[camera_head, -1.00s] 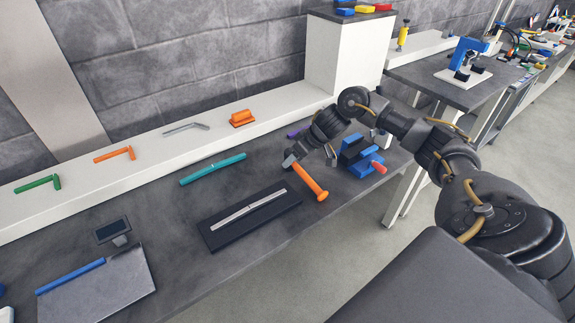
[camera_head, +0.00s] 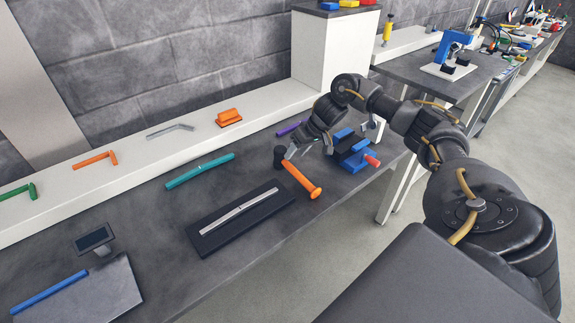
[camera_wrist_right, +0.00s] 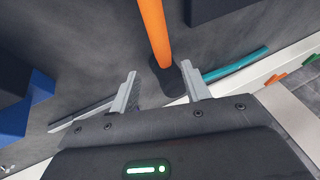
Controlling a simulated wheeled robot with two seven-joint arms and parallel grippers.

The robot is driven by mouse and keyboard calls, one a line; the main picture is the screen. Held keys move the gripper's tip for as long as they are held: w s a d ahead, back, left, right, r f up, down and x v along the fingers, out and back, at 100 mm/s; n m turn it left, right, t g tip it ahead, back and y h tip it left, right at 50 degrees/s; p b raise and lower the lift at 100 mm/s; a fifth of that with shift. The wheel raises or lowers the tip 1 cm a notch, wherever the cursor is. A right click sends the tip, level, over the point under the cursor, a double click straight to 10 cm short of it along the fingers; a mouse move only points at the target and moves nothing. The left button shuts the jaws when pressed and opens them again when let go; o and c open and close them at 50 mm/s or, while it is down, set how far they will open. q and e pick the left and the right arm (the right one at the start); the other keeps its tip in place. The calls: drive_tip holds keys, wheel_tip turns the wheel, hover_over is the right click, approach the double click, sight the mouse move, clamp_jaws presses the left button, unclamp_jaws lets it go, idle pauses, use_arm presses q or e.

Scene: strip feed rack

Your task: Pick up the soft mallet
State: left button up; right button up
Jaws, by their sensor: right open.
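The soft mallet has an orange handle (camera_head: 300,178) and a dark head (camera_head: 279,157). My right gripper (camera_head: 309,150) is open and empty, close beside the head end in the head view. In the right wrist view, the orange handle (camera_wrist_right: 154,32) runs down from the top edge to the dark head (camera_wrist_right: 166,76), which shows between the two open fingertips (camera_wrist_right: 158,84). I cannot tell the height gap. My left gripper is not in view.
A dark tray with a grey strip (camera_head: 240,212), a teal bar (camera_head: 200,170) and a purple piece (camera_head: 288,128) lie nearby. A white ledge (camera_head: 130,172) carries orange, grey and green tools. A white block (camera_head: 335,50) stands behind.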

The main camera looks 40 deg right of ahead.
sight(288, 162)
drive_tip(key=shift+a+f, duration=0.1)
drive_tip(key=x, duration=0.1)
drive_tip(key=p+x, duration=0.1)
drive_tip(key=x, duration=0.2)
drive_tip(key=shift+a+f+p, duration=0.15)
drive_tip(key=shift+a+p, duration=0.15)
drive_tip(key=shift+a, duration=0.05)
drive_tip(key=shift+f, duration=0.25)
drive_tip(key=shift+c, duration=0.5)
clamp_jaws()
